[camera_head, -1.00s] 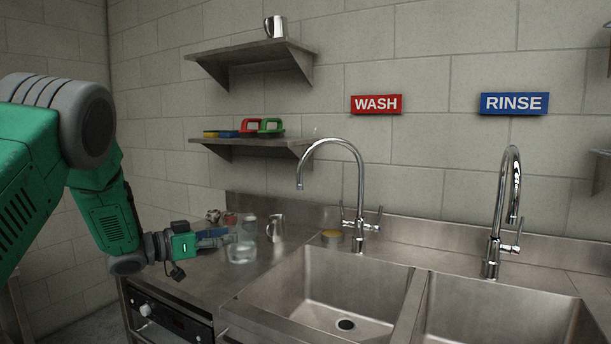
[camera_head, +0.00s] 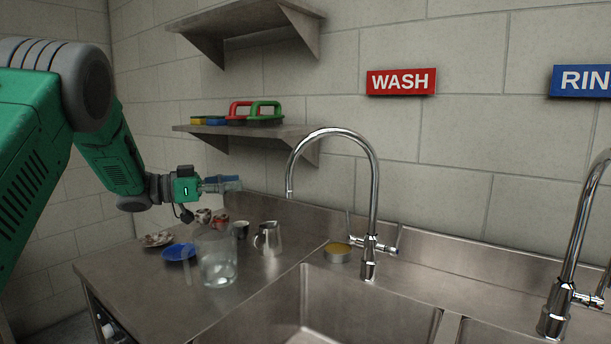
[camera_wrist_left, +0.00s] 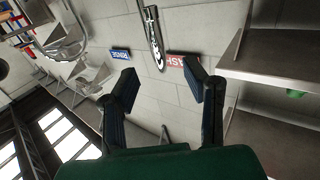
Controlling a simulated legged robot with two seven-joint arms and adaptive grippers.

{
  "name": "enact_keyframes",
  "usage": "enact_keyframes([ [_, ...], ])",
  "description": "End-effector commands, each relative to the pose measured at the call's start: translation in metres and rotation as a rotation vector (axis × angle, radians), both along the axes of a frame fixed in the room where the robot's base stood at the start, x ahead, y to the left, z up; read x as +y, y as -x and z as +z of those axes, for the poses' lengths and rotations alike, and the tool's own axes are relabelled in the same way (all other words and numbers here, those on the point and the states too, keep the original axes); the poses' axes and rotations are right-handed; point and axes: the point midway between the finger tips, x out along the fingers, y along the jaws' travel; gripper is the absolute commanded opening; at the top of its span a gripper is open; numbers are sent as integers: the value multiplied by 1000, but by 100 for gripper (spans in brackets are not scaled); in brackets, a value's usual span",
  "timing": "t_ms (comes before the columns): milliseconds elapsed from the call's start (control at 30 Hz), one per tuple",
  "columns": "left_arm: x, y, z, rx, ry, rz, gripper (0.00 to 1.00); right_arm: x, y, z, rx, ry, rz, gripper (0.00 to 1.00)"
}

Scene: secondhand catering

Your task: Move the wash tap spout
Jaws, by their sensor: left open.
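The wash tap spout (camera_head: 374,185) is a tall chrome gooseneck below the red WASH sign. A chrome spout (camera_wrist_left: 153,38) shows beyond the fingertips there, near the signs. My right gripper is not in view.
A glass jar (camera_head: 218,262), a metal jug (camera_head: 268,238), cups and a blue dish (camera_head: 179,252) stand on the counter left of the sink. A round tin (camera_head: 338,253) is beside the tap base. A shelf (camera_head: 290,131) with brushes is above the gripper.

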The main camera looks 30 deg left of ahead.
Motion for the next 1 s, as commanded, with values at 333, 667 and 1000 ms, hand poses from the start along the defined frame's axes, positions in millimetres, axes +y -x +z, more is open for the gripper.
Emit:
enact_keyframes([
  [333,-35,-37,0,3,-9,-4,40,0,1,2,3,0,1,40],
  [667,-72,-88,-2,2,-2,-2,40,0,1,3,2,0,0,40],
  [1000,-90,-109,-2,2,-1,-1,40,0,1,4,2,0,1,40],
])
